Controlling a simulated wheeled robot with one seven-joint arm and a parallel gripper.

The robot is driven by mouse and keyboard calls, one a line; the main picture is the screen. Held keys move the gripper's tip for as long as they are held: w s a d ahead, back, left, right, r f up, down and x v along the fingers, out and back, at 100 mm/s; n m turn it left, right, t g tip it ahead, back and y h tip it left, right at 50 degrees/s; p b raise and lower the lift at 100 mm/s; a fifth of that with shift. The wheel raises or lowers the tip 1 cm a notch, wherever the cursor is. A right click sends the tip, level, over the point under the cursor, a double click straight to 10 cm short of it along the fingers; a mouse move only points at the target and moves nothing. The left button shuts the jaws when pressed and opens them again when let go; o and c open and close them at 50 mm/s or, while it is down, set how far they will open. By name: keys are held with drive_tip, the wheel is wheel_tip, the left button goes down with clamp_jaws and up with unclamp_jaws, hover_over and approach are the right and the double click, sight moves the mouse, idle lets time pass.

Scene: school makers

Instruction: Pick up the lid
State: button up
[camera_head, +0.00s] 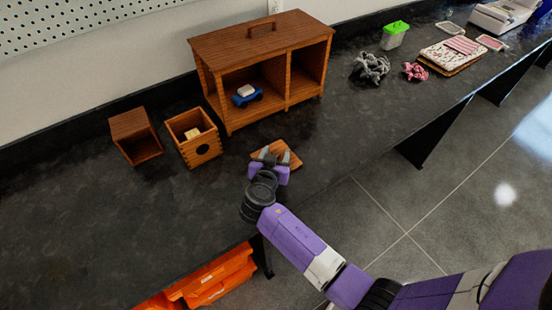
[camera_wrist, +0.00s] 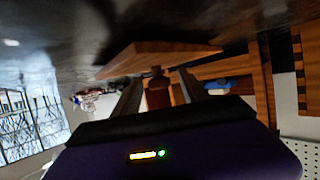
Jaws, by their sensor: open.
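The lid (camera_head: 291,151) is a flat square of orange-brown wood lying on the dark counter, in front of the large wooden cabinet. In the wrist view the lid (camera_wrist: 165,53) shows close up with a small knob (camera_wrist: 157,75) on its face. My gripper (camera_head: 276,158) is over the lid with its jaws open. In the wrist view its two fingers (camera_wrist: 160,85) stand on either side of the knob. Whether the fingers touch the knob or the lid cannot be told. My gripper covers part of the lid in the head view.
A wooden cabinet (camera_head: 245,45) holding a blue toy stands behind. Grey rope (camera_head: 371,68) lies at right. The counter's front edge is near my arm.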

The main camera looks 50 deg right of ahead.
clamp_jaws()
drive_tip(key=shift+r, duration=0.1)
